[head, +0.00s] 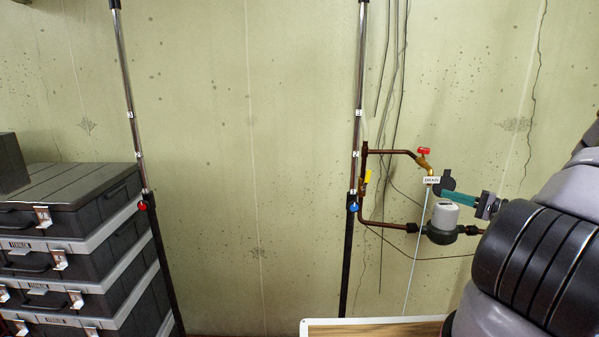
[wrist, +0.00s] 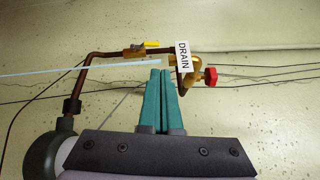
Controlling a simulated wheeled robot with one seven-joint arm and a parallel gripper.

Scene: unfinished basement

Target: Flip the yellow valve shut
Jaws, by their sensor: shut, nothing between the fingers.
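The yellow valve handle (head: 368,176) is on the vertical left run of the copper pipe loop on the wall. In the head view it looks upright, along the pipe. In the wrist view the yellow handle (wrist: 151,44) is small, above and slightly left of my fingertips, roughly in line with its pipe. My gripper (head: 446,189) has teal fingers and reaches in from the right, to the right of the valve. In the wrist view my gripper (wrist: 160,72) is shut and empty, with its tips apart from the yellow handle as far as I can see.
A grey meter (head: 443,218) sits below. A pole (head: 355,150) stands just left of the valve. Stacked cases (head: 70,230) stand far left.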

